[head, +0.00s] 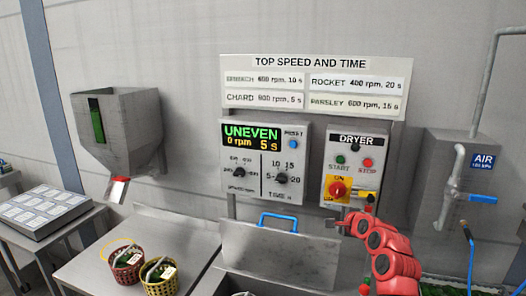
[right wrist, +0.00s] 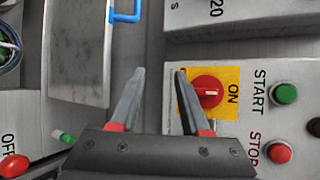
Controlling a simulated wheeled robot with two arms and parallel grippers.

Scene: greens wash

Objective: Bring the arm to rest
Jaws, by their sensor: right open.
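My right arm (head: 388,250) is red and reaches up in front of the dryer panel in the head view. Its gripper (right wrist: 161,75) is open and empty in the right wrist view. In the head view the gripper (head: 346,224) is small and sits just below the panel. The right-hand finger in the wrist view overlaps the edge of the yellow plate of the red rotary switch (right wrist: 208,91); I cannot tell whether it touches. The switch, marked ON, also shows in the head view (head: 338,188). My left gripper is not in view.
The dryer panel (head: 352,146) has START and STOP buttons. Left of it, the speed panel (head: 291,134) reads UNEVEN, 0 rpm, 5 s. A metal lid with a blue handle (head: 279,216) is below. Two baskets (head: 127,260) (head: 160,278) stand left. An air pipe (head: 450,190) is right.

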